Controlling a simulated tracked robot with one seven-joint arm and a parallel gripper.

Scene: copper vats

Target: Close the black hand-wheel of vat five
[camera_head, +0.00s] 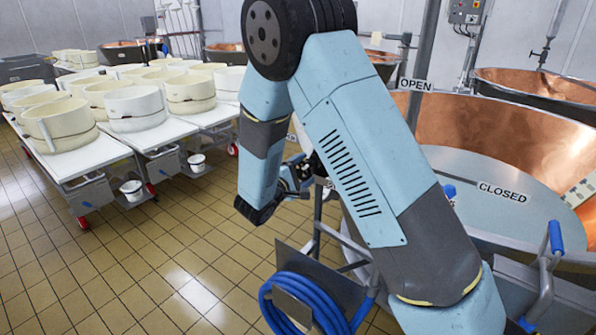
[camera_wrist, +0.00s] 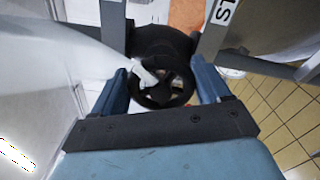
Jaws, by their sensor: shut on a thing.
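The black hand-wheel (camera_wrist: 161,102) shows in the middle of the wrist view, with a spoked rim and a dark round body behind it. My gripper (camera_wrist: 162,88) has one blue finger on each side of the wheel and is shut on its rim. In the head view, my gripper (camera_head: 294,178) is low beside the front of a copper vat (camera_head: 470,130), partly behind my arm. The wheel is mostly hidden there. A pale object crosses the wheel's left part in the wrist view. I cannot read a vat number.
A coiled blue hose (camera_head: 305,300) hangs below my gripper. White tables (camera_head: 85,160) with cheese moulds stand left. Tiled floor (camera_head: 130,255) is clear.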

